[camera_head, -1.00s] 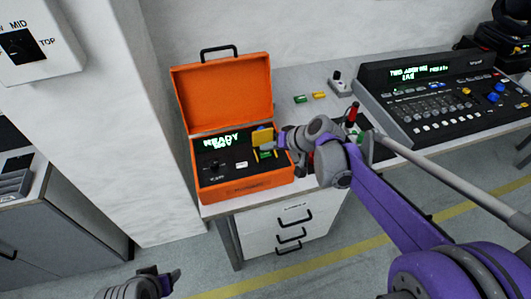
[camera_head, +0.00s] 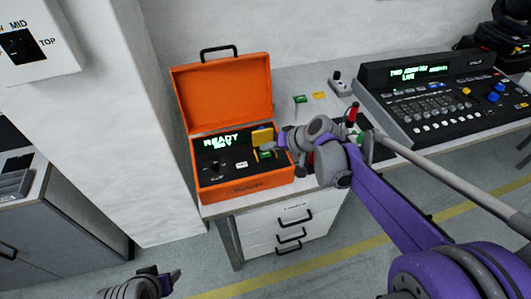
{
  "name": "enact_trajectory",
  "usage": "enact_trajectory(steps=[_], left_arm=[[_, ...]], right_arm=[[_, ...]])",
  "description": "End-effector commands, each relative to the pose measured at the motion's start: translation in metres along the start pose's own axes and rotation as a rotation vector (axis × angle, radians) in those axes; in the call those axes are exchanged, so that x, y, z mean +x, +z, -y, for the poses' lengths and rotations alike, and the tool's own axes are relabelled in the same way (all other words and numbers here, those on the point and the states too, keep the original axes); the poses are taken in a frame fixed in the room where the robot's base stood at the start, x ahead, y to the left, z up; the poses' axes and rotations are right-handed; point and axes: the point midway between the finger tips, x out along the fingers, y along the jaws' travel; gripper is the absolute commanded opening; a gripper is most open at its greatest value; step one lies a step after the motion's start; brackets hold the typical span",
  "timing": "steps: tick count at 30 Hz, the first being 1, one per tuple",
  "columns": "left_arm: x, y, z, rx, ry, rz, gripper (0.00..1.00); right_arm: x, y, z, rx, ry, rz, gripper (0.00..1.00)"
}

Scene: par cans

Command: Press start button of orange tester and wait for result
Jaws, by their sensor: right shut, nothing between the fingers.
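The orange tester (camera_head: 246,187) stands open on the left end of the bench, its lid (camera_head: 222,92) upright. Its lit green display (camera_head: 221,139) reads READY on the top line; the second line is hard to read. A green button (camera_head: 264,155) and a yellow block (camera_head: 262,136) are at the right of its panel. My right gripper (camera_head: 270,148) is shut and empty at the green button, reaching in from the right; I cannot tell whether it touches. My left gripper (camera_head: 168,279) is low at the bottom left, away from the tester; its jaw opening is unclear.
A mixing console (camera_head: 440,112) with a lit display fills the bench's right side. Small green (camera_head: 300,99) and yellow (camera_head: 319,96) pieces lie behind my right arm. A red-topped item (camera_head: 352,113) stands close to that arm. A wall pillar is at left.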

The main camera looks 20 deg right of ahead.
Motion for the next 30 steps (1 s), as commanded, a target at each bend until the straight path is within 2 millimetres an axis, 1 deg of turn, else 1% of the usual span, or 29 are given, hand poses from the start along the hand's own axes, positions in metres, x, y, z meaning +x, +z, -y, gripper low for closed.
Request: enact_trajectory(steps=[12, 30], left_arm=[[0.0044, 0.0027, 0.0, 0.0, 0.0, 0.002, 0.6], [0.0056, 0.0035, 0.0, 0.0, 0.0, 0.002, 0.6]], right_arm=[[0.0061, 0.0045, -0.0044, 0.0, 0.0, 0.0, 0.0], [0.0079, 0.0057, -0.0057, 0.0, 0.0, 0.0, 0.0]])
